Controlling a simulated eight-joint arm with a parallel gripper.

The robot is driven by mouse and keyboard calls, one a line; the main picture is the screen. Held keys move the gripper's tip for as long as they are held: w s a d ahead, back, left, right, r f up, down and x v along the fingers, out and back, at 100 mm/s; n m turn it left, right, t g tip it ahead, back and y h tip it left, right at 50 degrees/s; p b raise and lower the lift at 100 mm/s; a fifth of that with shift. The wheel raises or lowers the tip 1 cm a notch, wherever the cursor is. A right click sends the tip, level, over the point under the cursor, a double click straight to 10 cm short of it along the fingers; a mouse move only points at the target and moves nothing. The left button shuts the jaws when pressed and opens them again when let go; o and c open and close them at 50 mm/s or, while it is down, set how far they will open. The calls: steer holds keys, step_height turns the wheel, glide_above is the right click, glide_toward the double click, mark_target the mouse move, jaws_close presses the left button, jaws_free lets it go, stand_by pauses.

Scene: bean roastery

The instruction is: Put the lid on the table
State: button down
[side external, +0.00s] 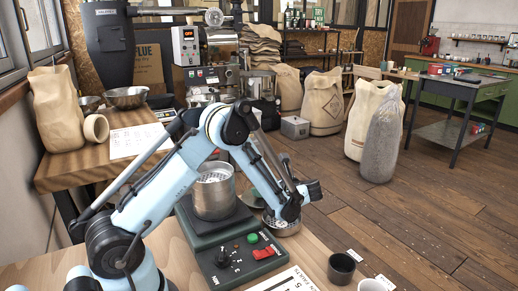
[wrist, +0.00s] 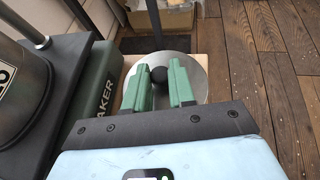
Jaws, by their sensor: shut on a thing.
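The lid is a round silver disc with a dark knob. In the wrist view the lid (wrist: 202,88) lies under my gripper (wrist: 158,76), whose green fingers stand on either side of the knob (wrist: 157,75), shut on it. In the side view the lid (side external: 284,230) shows only partly below my gripper (side external: 272,212), beside the shaker and low near the table's far edge. My arm hides part of it. I cannot tell whether it touches the table (side external: 318,262).
The green shaker (side external: 215,262) with a metal sieve pot (side external: 213,200) stands close to the left of the lid. A dark cup (side external: 341,268) and small labels stand near the table's right edge. The wooden floor (side external: 420,225) lies beyond.

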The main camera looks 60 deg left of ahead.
steer(key=shift+f, duration=0.5)
steer(key=c, duration=0.9)
jaws_free()
steer(key=shift+c, duration=0.2)
steer(key=shift+r, duration=0.6)
steer(key=v, duration=1.2)
steer(key=s+d+r+n+t+h, duration=0.6)
steer(key=s+d+n+t+h, duration=0.3)
steer(key=n, duration=0.6)
steer(key=shift+s+d+n+t+h, duration=0.35)
steer(key=shift+s+d+h, duration=0.75)
steer(key=shift+s+h, duration=0.7)
